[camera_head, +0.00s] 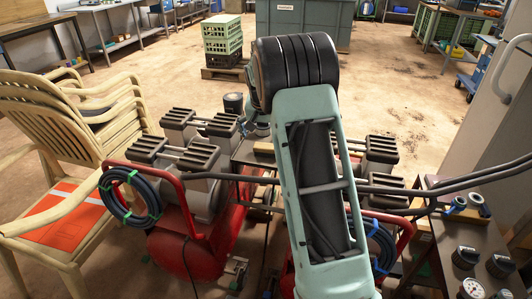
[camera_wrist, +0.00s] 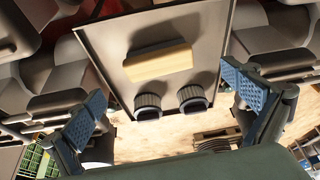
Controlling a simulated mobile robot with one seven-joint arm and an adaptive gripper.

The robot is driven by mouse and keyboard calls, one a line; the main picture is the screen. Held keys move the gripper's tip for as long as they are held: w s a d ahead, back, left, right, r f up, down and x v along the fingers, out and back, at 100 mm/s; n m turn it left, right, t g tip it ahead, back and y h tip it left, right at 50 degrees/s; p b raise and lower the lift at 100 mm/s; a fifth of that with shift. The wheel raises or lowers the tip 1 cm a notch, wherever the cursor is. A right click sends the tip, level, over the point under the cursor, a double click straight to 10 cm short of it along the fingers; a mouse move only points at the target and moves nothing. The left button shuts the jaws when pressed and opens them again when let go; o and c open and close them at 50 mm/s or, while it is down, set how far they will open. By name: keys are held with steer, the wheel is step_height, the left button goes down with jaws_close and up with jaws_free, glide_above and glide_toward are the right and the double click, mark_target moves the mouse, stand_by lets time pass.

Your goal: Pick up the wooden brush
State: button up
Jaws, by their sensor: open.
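The wooden brush (camera_wrist: 158,62) shows in the wrist view as a pale wooden block with a dark strip along its upper side. It lies on a grey-brown flat top (camera_wrist: 110,35), above centre in the picture. My gripper (camera_wrist: 164,90) is open, with one blue pad at the left and one at the right. The brush lies between and beyond the pads, apart from both. In the head view a small tan piece, likely the brush (camera_head: 264,148), shows left of my arm. My arm hides the gripper there.
Two dark ribbed round pieces (camera_wrist: 148,106) (camera_wrist: 192,98) stand close beside the brush on the same top. Grey ribbed machine units (camera_head: 200,123) flank it. Red tube frames (camera_head: 180,200) and a coiled blue hose (camera_head: 130,198) are nearer. Stacked chairs (camera_head: 70,120) stand left.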

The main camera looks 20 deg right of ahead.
mark_target(268, 146)
steer(key=x, duration=0.2)
steer(key=b+x, duration=0.1)
steer(key=x, duration=0.4)
steer(key=shift+w+d+f, duration=0.2)
steer(key=shift+w+d, duration=0.1)
steer(key=shift+d, duration=0.05)
steer(key=c, duration=1.3)
steer(key=shift+o, duration=0.2)
steer(key=shift+r, duration=0.1)
steer(key=shift+r, duration=0.5)
step_height(268, 146, up, 2)
steer(key=shift+r, duration=0.2)
steer(key=s+r+p, duration=0.1)
steer(key=s+r, duration=0.3)
steer(key=s, duration=0.3)
steer(key=s+a+r, duration=0.1)
steer(key=s+r, duration=0.4)
steer(key=s, duration=0.2)
steer(key=shift+r+p, duration=0.25)
steer(key=shift+p, duration=0.15)
